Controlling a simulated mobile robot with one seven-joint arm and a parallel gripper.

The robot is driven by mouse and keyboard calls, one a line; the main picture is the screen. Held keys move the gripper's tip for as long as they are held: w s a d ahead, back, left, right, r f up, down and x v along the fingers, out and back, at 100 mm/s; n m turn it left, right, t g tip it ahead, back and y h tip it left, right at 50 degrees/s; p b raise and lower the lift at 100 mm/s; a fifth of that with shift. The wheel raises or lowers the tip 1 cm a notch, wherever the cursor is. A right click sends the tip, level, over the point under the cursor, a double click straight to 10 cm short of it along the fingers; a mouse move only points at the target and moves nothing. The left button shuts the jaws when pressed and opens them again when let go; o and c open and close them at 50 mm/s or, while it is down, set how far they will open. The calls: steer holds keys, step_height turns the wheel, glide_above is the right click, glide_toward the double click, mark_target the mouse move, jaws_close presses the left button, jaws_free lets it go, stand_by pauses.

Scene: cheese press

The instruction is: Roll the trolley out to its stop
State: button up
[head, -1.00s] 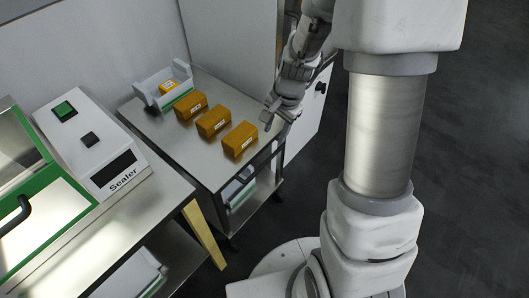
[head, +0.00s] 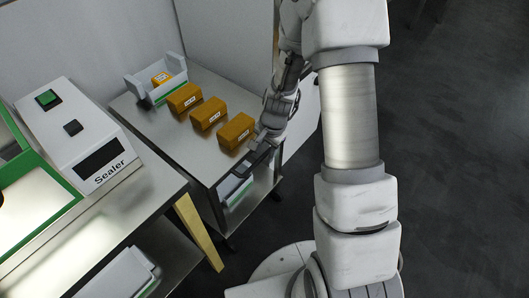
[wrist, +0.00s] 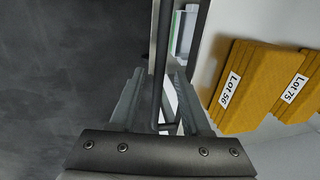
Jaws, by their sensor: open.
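The trolley (head: 182,148) is a steel cart with a flat top, a lower shelf and castors. It stands beyond the sealer bench. A dark bar (wrist: 161,50) at the trolley's edge, apparently its handle, runs up the wrist view. My gripper (head: 260,163) is at the trolley's near right edge, low beside the top. In the wrist view my gripper (wrist: 162,88) is open, with a finger on each side of the bar. I cannot tell whether either finger touches it. In the head view my gripper partly hides the bar.
Several orange blocks stand on the trolley top, including Lot 56 (wrist: 240,85) and Lot 75 (wrist: 293,92). A white-and-green holder (head: 139,88) sits at its far end. The sealer (head: 75,135) stands on the bench at left. Dark floor (head: 455,150) is open at right.

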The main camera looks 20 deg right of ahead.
jaws_close()
stand_by(1.4)
